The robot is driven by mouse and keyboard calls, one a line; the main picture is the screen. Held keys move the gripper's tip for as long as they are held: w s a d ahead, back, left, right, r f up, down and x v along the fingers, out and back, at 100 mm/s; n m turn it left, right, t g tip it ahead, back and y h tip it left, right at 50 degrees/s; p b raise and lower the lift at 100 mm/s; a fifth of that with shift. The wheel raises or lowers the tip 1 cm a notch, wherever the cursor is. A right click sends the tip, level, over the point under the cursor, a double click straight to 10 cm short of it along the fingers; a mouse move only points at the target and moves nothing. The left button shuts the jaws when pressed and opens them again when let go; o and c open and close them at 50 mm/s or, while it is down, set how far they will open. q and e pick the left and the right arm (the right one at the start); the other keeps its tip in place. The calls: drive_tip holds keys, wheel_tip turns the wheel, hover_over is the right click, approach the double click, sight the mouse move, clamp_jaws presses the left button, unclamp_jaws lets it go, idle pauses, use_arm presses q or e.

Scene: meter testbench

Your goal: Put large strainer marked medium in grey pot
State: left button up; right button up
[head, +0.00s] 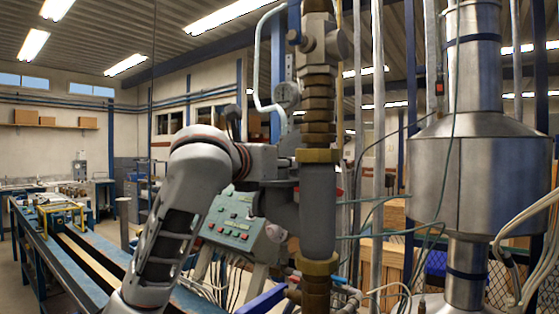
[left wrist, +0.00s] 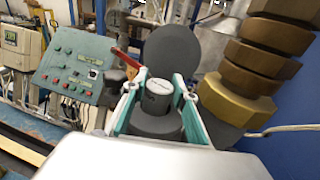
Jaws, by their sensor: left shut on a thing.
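My left gripper (left wrist: 160,98) has its teal-lined fingers closed on either side of a grey cylinder (left wrist: 157,89), apparently the strainer. The cylinder has a pale round top with small dark marks that I cannot read. A wider dark grey body (left wrist: 155,123) shows below it between the fingers. I cannot tell whether this is part of the same thing or the grey pot. A dark grey disc (left wrist: 172,52) stands just beyond the fingers. In the head view my left arm reaches in toward the pipework, and the held thing is not clear there. My right gripper is not in view.
A vertical pipe with brass nuts (head: 318,105) stands close to the right of my left gripper; the nuts fill the right of the wrist view (left wrist: 262,60). A green control panel (head: 232,222) is behind my arm. A large metal tank (head: 475,175) stands at right.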

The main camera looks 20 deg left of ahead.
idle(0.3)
use_arm(q)
drive_tip(key=shift+f, duration=0.45)
drive_tip(key=o, duration=1.2)
drive_tip(key=shift+o, duration=0.2)
